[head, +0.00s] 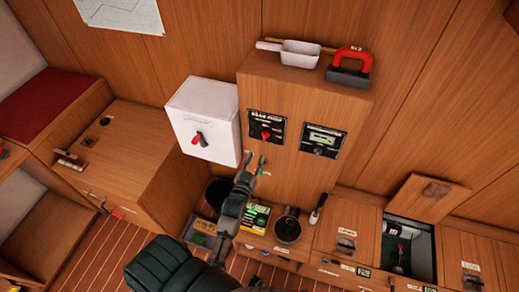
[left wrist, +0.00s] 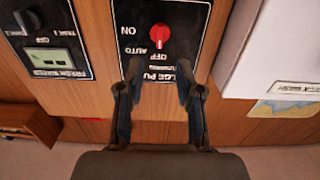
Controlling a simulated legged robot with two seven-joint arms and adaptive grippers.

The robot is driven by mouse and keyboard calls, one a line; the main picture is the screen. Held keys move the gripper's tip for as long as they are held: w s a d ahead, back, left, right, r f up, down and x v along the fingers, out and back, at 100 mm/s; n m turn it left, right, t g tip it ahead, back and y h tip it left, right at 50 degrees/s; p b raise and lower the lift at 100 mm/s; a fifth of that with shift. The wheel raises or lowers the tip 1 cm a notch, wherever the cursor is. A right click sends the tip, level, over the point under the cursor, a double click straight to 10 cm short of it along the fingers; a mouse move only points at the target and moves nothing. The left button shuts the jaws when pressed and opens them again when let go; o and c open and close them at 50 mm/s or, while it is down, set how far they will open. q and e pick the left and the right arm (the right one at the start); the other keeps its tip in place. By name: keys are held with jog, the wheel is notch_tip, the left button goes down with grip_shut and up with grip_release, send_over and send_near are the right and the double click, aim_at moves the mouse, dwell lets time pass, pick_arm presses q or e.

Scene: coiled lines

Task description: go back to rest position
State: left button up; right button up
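My left gripper (head: 255,162) is open and empty in front of the wooden cabinet, just below the bilge pump panel (head: 283,118). In the left wrist view its two fingers (left wrist: 160,82) stand apart, with the panel's red knob (left wrist: 160,36) beyond the gap. The fingers look clear of the knob, and nothing is between them. In the head view the red knob (head: 266,134) is small, and its setting is hard to read. My right gripper is not in view.
A white box (head: 203,115) with a red switch is left of the panel. A fresh water panel (head: 323,138) is to its right. A scoop (head: 300,53) and a red-handled tool (head: 350,65) lie on the cabinet top. Below are a dark cup (head: 288,229) and an open hatch (head: 420,250).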

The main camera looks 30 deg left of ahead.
pick_arm(q)
jog(key=shift+v, duration=1.1)
jog(key=shift+f, duration=0.1)
